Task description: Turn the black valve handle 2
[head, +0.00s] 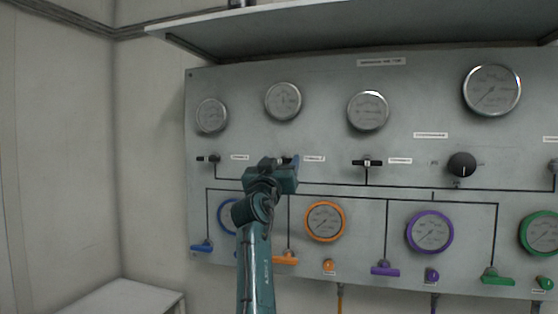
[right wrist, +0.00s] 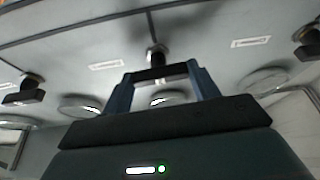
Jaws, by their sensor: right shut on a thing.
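The black valve handle 2 is a short bar on a stem, seen in the right wrist view (right wrist: 158,73) between my two blue fingers. In the head view it is mostly hidden behind my gripper. My right gripper (head: 281,163) is at the panel, with its fingers shut on the two ends of the handle; it also fills the lower part of the right wrist view (right wrist: 162,82). The handle lies about level across the pipe line. My left gripper is not in view.
The grey panel (head: 330,180) carries neighbouring black handles at left (head: 208,158) and right (head: 367,163), a black knob (head: 462,165), and several gauges. Coloured lever handles sit below, including an orange one (head: 285,260). A shelf (head: 340,28) juts out above.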

